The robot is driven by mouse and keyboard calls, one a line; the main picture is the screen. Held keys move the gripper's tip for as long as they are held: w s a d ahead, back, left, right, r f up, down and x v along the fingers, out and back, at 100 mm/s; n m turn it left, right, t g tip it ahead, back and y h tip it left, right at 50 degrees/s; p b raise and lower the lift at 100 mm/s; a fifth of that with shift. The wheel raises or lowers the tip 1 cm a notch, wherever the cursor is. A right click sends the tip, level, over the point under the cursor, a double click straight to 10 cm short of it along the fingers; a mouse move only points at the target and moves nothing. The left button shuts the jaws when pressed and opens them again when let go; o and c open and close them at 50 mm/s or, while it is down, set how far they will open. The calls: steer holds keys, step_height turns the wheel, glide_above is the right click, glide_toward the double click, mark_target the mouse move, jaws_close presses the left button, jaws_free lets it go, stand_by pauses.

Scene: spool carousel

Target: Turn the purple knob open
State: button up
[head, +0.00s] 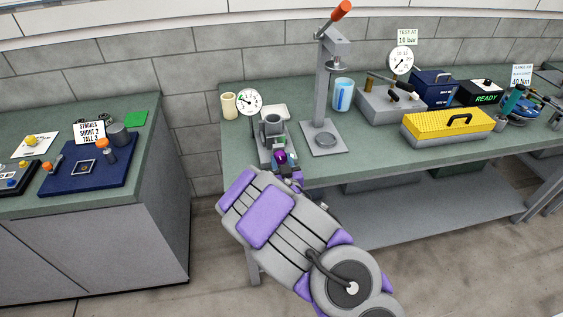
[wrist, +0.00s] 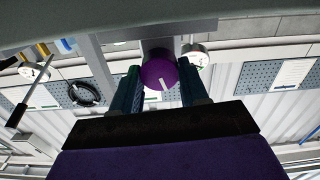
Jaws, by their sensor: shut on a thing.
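The purple knob (wrist: 159,72) shows in the wrist view between the two fingers of my gripper (wrist: 160,86). It is round, with a pale line on its face that leans slightly from upright. My gripper is shut on the knob. In the head view the purple knob (head: 280,157) sits low on the front of a grey fixture (head: 272,130) near the left front edge of the green bench. My gripper (head: 287,168) reaches it there from the front, and my arm partly hides that spot.
A round gauge (head: 249,101) and a cream cup (head: 229,106) stand behind the fixture. A tall press (head: 325,90) with a red-tipped lever stands close on its right. A gap of floor separates the left counter.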

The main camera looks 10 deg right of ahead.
steer(key=shift+n, duration=0.4)
